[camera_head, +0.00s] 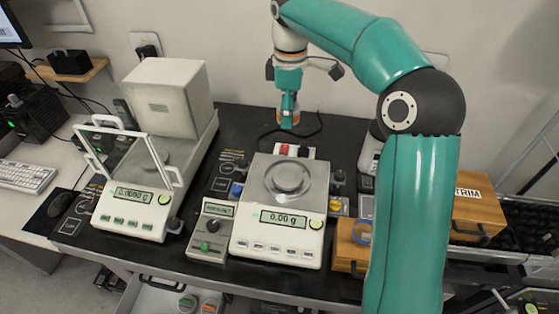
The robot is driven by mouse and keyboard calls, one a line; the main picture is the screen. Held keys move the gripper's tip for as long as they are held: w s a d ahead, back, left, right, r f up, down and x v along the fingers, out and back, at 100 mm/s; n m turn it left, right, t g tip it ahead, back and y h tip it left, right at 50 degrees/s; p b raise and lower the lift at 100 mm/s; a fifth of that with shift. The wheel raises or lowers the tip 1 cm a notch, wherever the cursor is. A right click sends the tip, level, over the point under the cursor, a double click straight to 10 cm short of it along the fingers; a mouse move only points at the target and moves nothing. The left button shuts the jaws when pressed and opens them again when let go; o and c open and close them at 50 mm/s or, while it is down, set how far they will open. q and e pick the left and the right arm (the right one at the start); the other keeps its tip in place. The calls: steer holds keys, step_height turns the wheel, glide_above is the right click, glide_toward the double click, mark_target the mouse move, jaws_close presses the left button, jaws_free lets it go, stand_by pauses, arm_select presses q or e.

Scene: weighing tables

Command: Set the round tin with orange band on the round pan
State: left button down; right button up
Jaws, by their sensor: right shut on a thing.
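My right gripper (289,112) hangs behind the middle balance, over the rear of the black table. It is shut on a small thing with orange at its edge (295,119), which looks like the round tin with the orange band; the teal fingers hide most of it. The round pan (289,178) sits on top of the middle balance (275,245), whose display reads 0.00 g. The pan is bare. The gripper is behind and above it, apart from it. My left gripper is not in view.
A left balance (130,215) has a raised clear shield and a tall housing (168,95). A grey control box (208,238) stands beside the middle balance. A wooden box (478,205) is at right. An open drawer (150,300) below holds round containers.

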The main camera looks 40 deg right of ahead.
mark_target(288, 175)
step_height(288, 175, down, 20)
steer(key=shift+d+r+p, duration=0.1)
steer(key=shift+r+p, duration=0.1)
steer(key=shift+p, duration=0.1)
steer(key=shift+f, duration=0.1)
steer(key=o, duration=1.2)
step_height(288, 175, up, 12)
steer(key=shift+r+b, duration=0.1)
steer(key=shift+b, duration=0.3)
steer(key=shift+s, duration=0.1)
